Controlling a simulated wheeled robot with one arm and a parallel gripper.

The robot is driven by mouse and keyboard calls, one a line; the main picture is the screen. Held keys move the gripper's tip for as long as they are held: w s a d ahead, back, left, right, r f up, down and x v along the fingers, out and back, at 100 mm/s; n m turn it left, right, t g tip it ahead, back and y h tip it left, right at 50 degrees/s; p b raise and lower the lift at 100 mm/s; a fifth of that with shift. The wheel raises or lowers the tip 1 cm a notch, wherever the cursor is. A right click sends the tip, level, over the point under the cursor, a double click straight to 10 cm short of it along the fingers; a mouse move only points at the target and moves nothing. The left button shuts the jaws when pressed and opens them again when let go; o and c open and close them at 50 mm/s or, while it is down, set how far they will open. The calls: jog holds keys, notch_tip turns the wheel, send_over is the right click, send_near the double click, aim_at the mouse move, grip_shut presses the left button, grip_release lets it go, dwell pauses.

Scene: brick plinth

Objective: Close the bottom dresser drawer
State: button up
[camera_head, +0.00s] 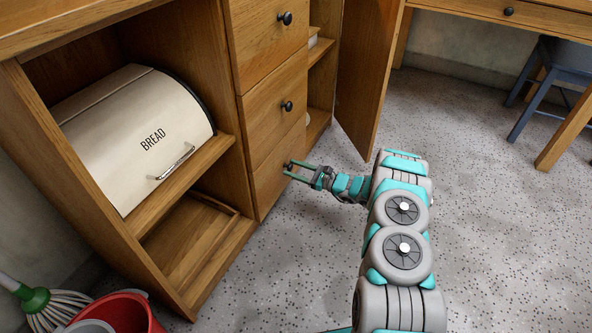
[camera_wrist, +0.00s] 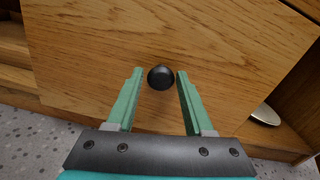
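The bottom dresser drawer (camera_head: 280,172) is the lowest of three wooden drawer fronts in the head view, and its front looks about flush with those above. Its wooden front (camera_wrist: 215,60) fills much of the wrist view, with a round black knob (camera_wrist: 160,77) near the middle. My gripper (camera_head: 289,171) is at this drawer front, low near the floor. In the wrist view its two green fingers (camera_wrist: 158,82) are apart, one on each side of the knob. I cannot tell whether they touch it.
A middle drawer (camera_head: 270,112) and a top drawer (camera_head: 262,40) sit above. An open cabinet door (camera_head: 366,75) stands to the right. A bread box (camera_head: 135,130) is on the left shelf. A red bucket (camera_head: 135,312) is at lower left. Speckled floor (camera_head: 500,220) is clear at right.

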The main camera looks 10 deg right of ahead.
jog(key=shift+o, duration=1.3)
jog(key=shift+d, duration=0.1)
jog(key=v, duration=0.7)
jog(key=shift+s+d+p, duration=0.25)
jog(key=shift+d+p, duration=0.05)
jog(key=shift+p, duration=0.05)
